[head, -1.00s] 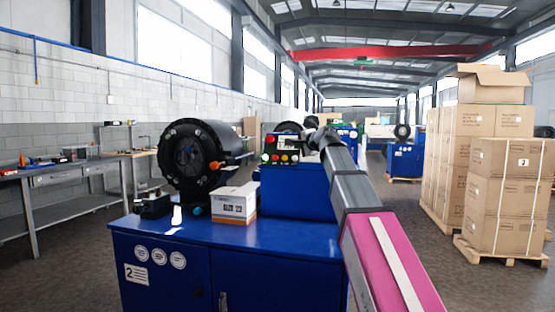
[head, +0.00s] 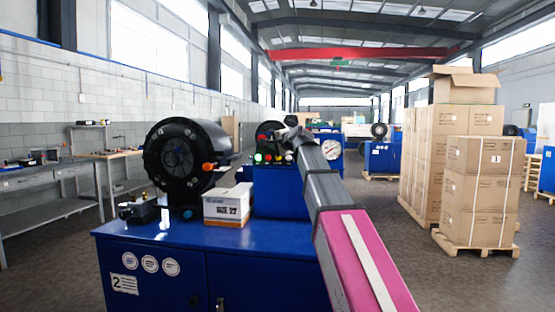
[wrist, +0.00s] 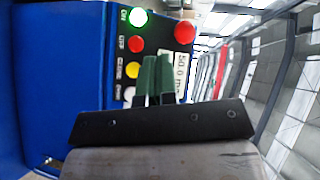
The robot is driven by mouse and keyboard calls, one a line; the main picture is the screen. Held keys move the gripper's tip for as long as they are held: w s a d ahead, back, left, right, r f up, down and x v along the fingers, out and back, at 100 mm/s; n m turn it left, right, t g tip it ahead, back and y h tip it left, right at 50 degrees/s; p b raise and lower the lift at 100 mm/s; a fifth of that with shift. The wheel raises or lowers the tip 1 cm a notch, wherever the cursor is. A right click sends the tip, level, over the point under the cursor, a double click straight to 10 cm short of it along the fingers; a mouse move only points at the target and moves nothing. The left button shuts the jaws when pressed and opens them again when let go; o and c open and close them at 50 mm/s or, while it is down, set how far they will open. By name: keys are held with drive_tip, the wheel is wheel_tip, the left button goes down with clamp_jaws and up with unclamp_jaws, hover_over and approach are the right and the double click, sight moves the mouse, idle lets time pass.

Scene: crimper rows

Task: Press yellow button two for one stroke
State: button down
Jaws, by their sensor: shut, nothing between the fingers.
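The control panel of crimper two (head: 180,160) stands on the blue cabinet marked 2. In the wrist view, the yellow button (wrist: 132,69) sits in a column between a red button (wrist: 136,44) and a white button (wrist: 129,93). A lit green button (wrist: 138,17) tops the column. My gripper (wrist: 155,72) is shut and empty, its green fingertips just right of the yellow button in that picture. I cannot tell whether they touch the panel. In the head view, my gripper (head: 292,136) is small and dark at the panel's upper right.
A large red button (wrist: 184,32) and a 50.0 mm display (wrist: 181,64) lie close to my fingers. A white box (head: 228,206) stands on the blue cabinet top (head: 190,236). Stacked cartons (head: 480,190) stand on a pallet to the right, with open floor before them.

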drive_tip(key=w+d+f, duration=0.1)
drive_tip(key=w+f, duration=0.3)
drive_tip(key=w, duration=0.3)
drive_tip(key=shift+d+f, duration=0.2)
drive_tip(key=shift+f, duration=0.15)
idle(1.9)
drive_tip(key=shift+w+f, duration=0.2)
drive_tip(key=shift+w, duration=0.1)
drive_tip(key=shift+w+d+f, duration=0.15)
drive_tip(key=shift+w+f, duration=0.1)
drive_tip(key=shift+w, duration=0.15)
idle(0.9)
drive_tip(key=shift+s, duration=0.2)
drive_tip(key=shift+s+r, duration=0.5)
drive_tip(key=shift+s, duration=0.05)
idle(0.4)
drive_tip(key=s+r, duration=0.1)
drive_tip(key=s, duration=0.1)
drive_tip(key=s+a+r, duration=0.1)
drive_tip(key=s, duration=0.1)
drive_tip(key=shift+r, duration=0.35)
